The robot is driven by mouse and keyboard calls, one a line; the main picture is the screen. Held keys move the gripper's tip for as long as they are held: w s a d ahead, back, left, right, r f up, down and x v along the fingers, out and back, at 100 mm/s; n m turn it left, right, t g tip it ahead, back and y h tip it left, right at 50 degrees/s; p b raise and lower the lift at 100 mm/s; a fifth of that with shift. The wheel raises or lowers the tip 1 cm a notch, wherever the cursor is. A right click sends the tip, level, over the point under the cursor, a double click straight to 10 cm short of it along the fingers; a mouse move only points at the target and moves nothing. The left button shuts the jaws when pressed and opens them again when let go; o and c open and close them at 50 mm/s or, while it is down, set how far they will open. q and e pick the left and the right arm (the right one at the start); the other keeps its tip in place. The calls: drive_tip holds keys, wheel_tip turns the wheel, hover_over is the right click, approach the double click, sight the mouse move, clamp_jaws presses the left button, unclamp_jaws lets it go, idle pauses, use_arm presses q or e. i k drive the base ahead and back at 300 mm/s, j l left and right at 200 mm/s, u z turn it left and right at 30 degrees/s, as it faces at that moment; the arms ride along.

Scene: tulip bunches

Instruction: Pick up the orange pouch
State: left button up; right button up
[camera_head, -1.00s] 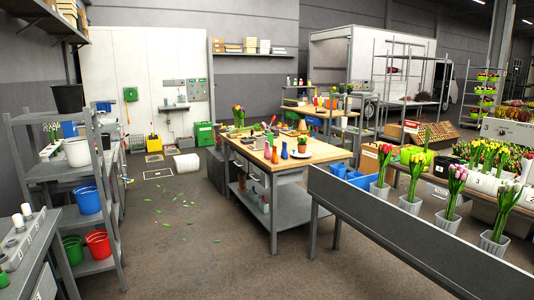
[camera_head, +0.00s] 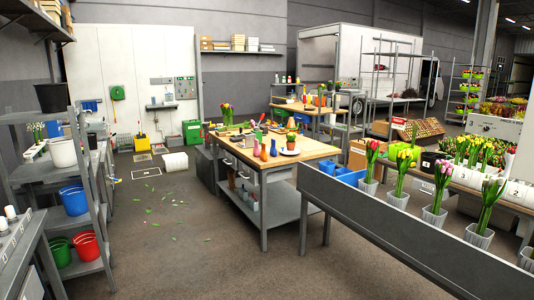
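I cannot make out an orange pouch for certain at this distance. The wooden-topped workbench (camera_head: 310,151) stands in the middle of the room and holds several small items. Among them are an orange-red bottle-like item (camera_head: 257,147), a blue bottle (camera_head: 273,148) and a potted plant on a plate (camera_head: 291,143). Other small items at the bench's far side are too small to tell apart. Neither of my grippers shows in the head view.
A grey barrier panel (camera_head: 390,218) runs along the right front, with tulips in pots beyond it. Grey shelving with a blue bucket (camera_head: 74,200) and a red bucket (camera_head: 87,246) stands at the left. The floor (camera_head: 190,245) before the bench is open, with scattered leaves.

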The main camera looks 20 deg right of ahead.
sight(263, 155)
drive_tip(key=i+l+z, duration=0.45)
drive_tip(key=i+z, duration=0.4)
drive_tip(key=i, duration=1.8)
